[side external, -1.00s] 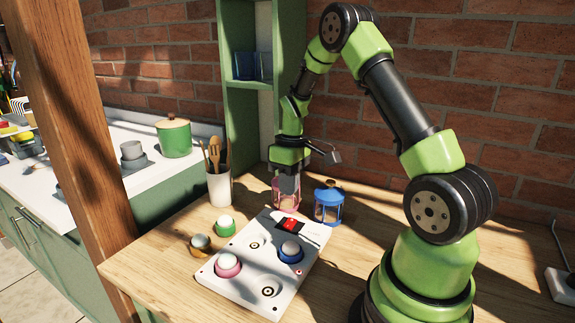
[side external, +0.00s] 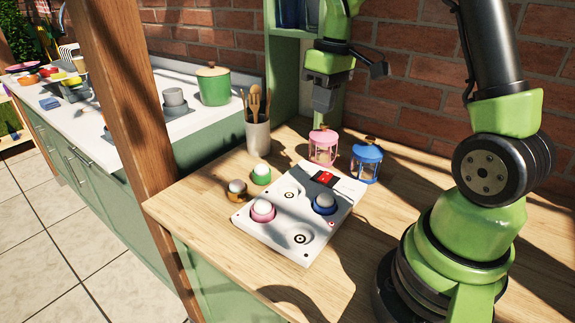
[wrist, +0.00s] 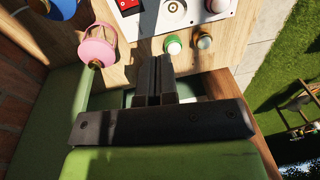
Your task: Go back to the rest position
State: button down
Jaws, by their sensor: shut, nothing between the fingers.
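My gripper (side external: 324,100) is shut and empty. It hangs in the air above the pink lantern (side external: 322,146) at the back of the wooden table, clear of it. In the wrist view the two fingers of my gripper (wrist: 154,62) lie side by side, with the pink lantern (wrist: 97,46) to their left. The blue lantern (side external: 366,160) stands upright to the right of the pink one.
A white board (side external: 292,238) holds a pink-ringed and a blue-ringed white ball. A green-ringed ball (side external: 261,174) and an orange-ringed ball (side external: 237,190) stand left of it. A utensil cup (side external: 258,134) stands behind. A wooden post (side external: 128,110) rises at left.

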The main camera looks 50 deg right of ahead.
jog(key=s+a+r+m+t, duration=0.1)
jog(key=s+a+r+t, duration=0.2)
jog(key=s+a+r, duration=0.2)
jog(key=s+a+r+m+t+y, duration=0.1)
jog(key=s+a+r+m+t, duration=0.1)
jog(key=s+a+r, duration=0.3)
jog(key=s+a+t, duration=0.1)
jog(key=s+a, duration=0.3)
jog(key=a, duration=0.1)
